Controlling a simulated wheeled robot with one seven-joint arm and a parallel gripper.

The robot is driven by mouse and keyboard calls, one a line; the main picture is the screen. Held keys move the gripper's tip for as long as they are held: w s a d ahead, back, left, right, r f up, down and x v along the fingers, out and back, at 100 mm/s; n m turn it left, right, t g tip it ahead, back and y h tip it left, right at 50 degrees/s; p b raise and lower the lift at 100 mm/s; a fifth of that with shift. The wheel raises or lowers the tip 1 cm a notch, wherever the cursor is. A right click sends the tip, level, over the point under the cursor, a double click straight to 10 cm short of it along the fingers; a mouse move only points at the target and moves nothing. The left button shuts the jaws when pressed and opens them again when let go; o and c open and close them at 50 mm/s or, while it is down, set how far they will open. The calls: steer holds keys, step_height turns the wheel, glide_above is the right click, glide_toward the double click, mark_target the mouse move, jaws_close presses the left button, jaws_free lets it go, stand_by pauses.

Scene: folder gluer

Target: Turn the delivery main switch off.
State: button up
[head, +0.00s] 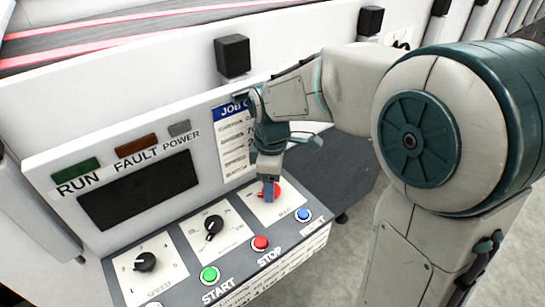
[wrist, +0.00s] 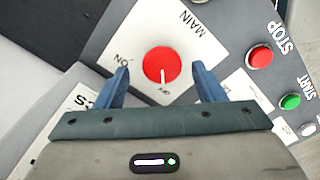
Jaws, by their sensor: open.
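The main switch is a round red knob (wrist: 160,62) on a white plate marked MAIN. Its white pointer line faces down in the wrist view, toward a small label that seems to read OFF; ON is printed to its left. My gripper (wrist: 159,69) is open, with one blue finger on each side of the knob and a gap to each. In the head view my gripper (head: 269,188) points down over the knob (head: 276,190) and partly hides it. I cannot tell how far down the fingertips reach beside the knob.
The sloping panel also has a red STOP button (head: 260,243), a green START button (head: 209,275), a blue RESET button (head: 303,215) and two black dials (head: 145,262) (head: 213,226). A dark display (head: 140,190) and a job card (head: 234,137) are on the upright face behind.

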step_height(320, 180, up, 12)
steer(key=shift+r, duration=0.25)
stand_by(0.4)
steer(key=s+d+f+m+t, duration=0.3)
steer(key=s+d+f+m, duration=0.5)
steer(key=s+d+m, duration=0.4)
steer(key=s+m, duration=0.1)
steer(key=m, duration=0.3)
steer(key=shift+s+d+f, duration=0.35)
steer(key=shift+d+f, duration=0.05)
